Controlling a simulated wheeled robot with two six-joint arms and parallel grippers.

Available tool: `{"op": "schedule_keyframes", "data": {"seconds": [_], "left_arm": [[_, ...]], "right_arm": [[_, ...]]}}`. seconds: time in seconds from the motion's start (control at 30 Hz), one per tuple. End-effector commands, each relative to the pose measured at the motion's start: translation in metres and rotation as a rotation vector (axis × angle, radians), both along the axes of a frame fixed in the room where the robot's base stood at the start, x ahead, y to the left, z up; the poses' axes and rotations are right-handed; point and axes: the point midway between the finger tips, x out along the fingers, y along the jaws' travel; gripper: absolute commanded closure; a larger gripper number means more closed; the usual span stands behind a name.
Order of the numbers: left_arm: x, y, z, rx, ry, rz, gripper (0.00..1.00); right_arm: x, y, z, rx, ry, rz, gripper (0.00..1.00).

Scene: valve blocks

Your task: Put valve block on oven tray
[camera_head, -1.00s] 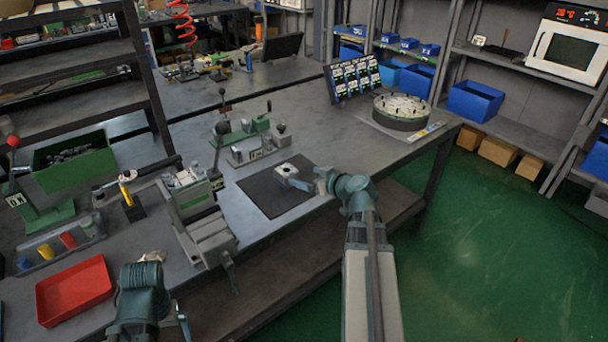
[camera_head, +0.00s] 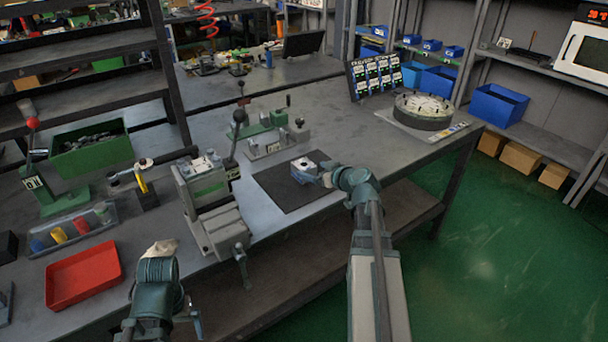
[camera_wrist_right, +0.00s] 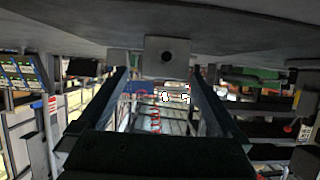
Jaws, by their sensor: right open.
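The valve block (camera_head: 304,168), a small light grey block with a dark round hole on top, sits on a dark mat (camera_head: 283,190) on the workbench. My right gripper (camera_head: 322,178) is at its right side, low over the mat. In the right wrist view the block (camera_wrist_right: 166,57) shows between and just beyond the spread fingers (camera_wrist_right: 160,88); I cannot tell if they touch it. My left gripper (camera_head: 192,318) is at the bottom left in front of the bench, mostly hidden by its arm. I cannot pick out the oven tray with certainty.
A white oven (camera_head: 585,48) stands on a shelf at the upper right. A round fixture (camera_head: 423,108) is at the bench's right end. Bench between mat and round fixture is clear.

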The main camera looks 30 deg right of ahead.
Motion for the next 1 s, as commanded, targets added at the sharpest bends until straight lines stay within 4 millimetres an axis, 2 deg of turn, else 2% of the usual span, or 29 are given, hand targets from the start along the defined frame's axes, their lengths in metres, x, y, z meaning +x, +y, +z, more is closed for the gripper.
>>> {"op": "schedule_keyframes", "data": {"seconds": [0.27,0.63,0.87,1.0], "left_arm": [[0.0,0.0,-0.001,0.0,0.0,0.0,0.0],[0.0,0.0,-0.013,0.0,0.0,0.0,0.0],[0.0,0.0,-0.012,0.0,0.0,0.0,0.0],[0.0,0.0,-0.012,0.0,0.0,0.0,0.0]], "right_arm": [[0.006,0.001,-0.001,0.0,0.0,0.0,0.0],[0.051,0.009,-0.013,0.0,0.0,0.001,0.0],[0.052,0.01,-0.012,0.001,0.0,0.0,0.0],[0.052,0.01,-0.012,0.001,0.0,0.0,0.22]]}}
